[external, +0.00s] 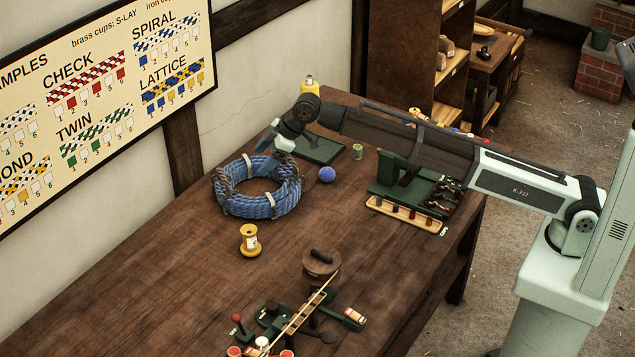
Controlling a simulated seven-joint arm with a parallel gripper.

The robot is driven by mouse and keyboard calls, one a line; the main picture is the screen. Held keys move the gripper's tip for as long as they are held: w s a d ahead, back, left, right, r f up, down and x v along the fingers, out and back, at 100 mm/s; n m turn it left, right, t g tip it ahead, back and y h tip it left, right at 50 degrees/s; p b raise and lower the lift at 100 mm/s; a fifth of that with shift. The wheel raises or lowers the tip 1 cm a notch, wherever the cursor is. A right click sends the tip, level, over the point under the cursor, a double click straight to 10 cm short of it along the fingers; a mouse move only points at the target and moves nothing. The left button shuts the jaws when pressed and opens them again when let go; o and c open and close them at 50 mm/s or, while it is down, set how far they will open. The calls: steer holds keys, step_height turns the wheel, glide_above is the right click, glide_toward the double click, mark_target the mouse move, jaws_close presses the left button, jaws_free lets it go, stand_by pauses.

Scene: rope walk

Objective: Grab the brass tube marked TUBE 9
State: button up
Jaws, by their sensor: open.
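I cannot pick out a brass tube marked TUBE 9, as no such marking can be read at this size. A small tan cylinder with a pale label and red bands (355,315) lies at the front right of the bench. My gripper (265,143) is at the far end of my outstretched arm, above the back of the coiled blue rope (228,203). It is small in the view and partly merges with the rope behind it. Its jaws are open, and I see nothing held between them.
A yellow spool (249,241), blue ball (327,174), green-banded can (357,152) and peg tray (398,211) stand on the dark bench (150,275). The left front is clear.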

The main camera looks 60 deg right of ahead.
mark_target(250, 239)
steer(key=s+a+f+m+g, duration=0.1)
steer(key=s+a+f+g, duration=0.3)
steer(key=s+a, duration=0.55)
steer(key=shift+t, duration=0.5)
steer(key=x, duration=1.5)
steer(key=shift+w+a+f, duration=0.1)
steer(key=shift+w+f, duration=0.1)
steer(key=shift+w, duration=0.3)
steer(key=c, duration=1)
steer(key=shift+r, duration=0.1)
steer(key=shift+c, duration=0.2)
